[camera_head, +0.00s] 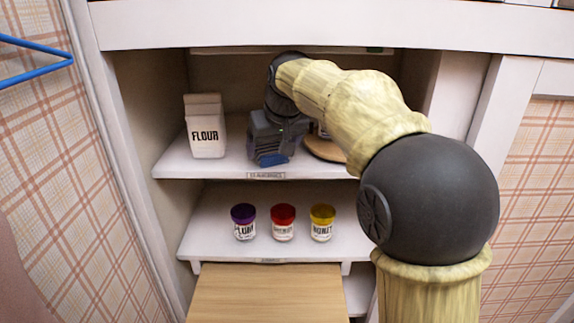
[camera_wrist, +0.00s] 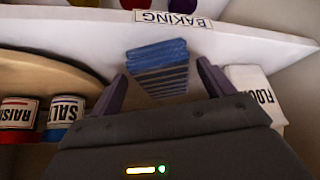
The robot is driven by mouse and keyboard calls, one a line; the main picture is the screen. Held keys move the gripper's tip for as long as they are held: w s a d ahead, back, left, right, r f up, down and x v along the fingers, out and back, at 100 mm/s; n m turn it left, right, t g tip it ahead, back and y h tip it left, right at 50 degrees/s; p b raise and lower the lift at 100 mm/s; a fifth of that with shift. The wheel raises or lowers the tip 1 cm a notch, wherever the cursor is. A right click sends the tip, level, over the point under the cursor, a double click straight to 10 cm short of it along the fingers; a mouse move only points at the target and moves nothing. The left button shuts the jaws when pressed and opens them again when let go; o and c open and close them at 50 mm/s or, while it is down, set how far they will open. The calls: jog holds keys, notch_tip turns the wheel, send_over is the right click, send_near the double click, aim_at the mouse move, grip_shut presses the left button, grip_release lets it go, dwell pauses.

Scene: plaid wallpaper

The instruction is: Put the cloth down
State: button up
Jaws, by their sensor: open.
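The cloth (camera_wrist: 157,55) is a small blue folded piece with dark stripes in the wrist view. It lies on the white upper shelf (camera_head: 225,168), close behind the front edge; its blue end (camera_head: 273,159) shows below my gripper in the head view. My gripper (camera_wrist: 163,82) is open, with one finger on each side of the cloth and a visible gap to its blue end. The cloth's far part is hidden by my gripper's body, so I cannot tell whether a finger touches it there.
A flour carton (camera_head: 206,126) stands left of my gripper. A round wooden board (camera_head: 325,147) is to the right, with salt (camera_wrist: 66,112) and raisin (camera_wrist: 18,114) jars. Purple (camera_head: 243,222), red (camera_head: 283,222) and yellow-lidded (camera_head: 322,222) jars stand on the lower shelf. The cabinet sides are close.

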jog(key=s+d+b, duration=0.1)
jog(key=s+d, duration=0.2)
jog(key=s, duration=0.5)
jog(key=shift+s+d, duration=0.15)
jog(key=shift+s, duration=0.15)
jog(key=shift+f, duration=0.1)
jog(key=s+d+f+m+g, duration=0.1)
jog(key=s+d+f, duration=0.3)
jog(key=f, duration=0.5)
jog(key=s+d+f+m+g+h, duration=0.1)
jog(key=s+d+f, duration=0.3)
jog(key=f, duration=0.5)
jog(key=s+d+f+m+g+h, duration=0.1)
jog(key=s+d+f+m, duration=0.1)
jog(key=s+d+f, duration=0.3)
notch_tip(320, 180, down, 4)
jog(key=shift+s+f, duration=0.15)
jog(key=shift+s, duration=1.05)
